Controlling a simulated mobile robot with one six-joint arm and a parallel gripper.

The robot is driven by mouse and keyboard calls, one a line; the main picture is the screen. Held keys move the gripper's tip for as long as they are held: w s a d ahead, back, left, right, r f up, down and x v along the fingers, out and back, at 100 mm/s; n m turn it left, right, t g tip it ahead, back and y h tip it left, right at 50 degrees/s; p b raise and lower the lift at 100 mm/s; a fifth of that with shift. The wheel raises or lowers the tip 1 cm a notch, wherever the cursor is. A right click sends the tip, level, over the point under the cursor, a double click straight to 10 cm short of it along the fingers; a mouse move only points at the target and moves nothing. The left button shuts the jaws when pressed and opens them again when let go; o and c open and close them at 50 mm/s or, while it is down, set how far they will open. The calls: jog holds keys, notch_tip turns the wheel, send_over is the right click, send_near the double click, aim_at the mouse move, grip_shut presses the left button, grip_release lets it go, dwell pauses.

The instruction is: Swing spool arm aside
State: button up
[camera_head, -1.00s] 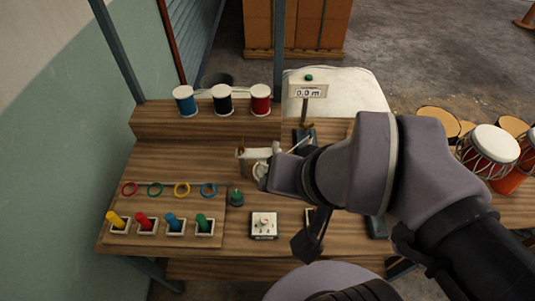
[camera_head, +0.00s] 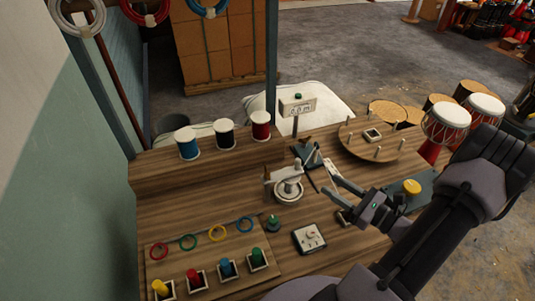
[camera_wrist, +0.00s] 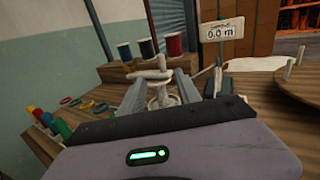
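The spool arm device (camera_head: 287,186), a pale grey mount with a round white disc and a short bar on top, stands on the wooden bench. In the wrist view it shows (camera_wrist: 158,92) straight ahead, in line with the gap between my fingers. My gripper (camera_head: 328,178) is to the right of it in the head view. Its two fingers are spread with nothing between them, and a gap to the device shows. In the wrist view the fingers (camera_wrist: 160,95) frame the device's lower part. Contact is not seen.
Blue, black and red spools (camera_head: 223,134) stand on a raised shelf behind. A 0.0 m display (camera_head: 299,106) stands beyond the device. A pegged round board (camera_head: 385,145) is at right. A switch box (camera_head: 309,239) and green knob (camera_head: 272,222) are in front.

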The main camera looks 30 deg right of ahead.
jog(key=b+x, duration=0.3)
jog(key=x, duration=1.4)
jog(key=shift+f, duration=0.1)
jog(key=shift+c, duration=0.2)
grip_shut()
dwell(0.4)
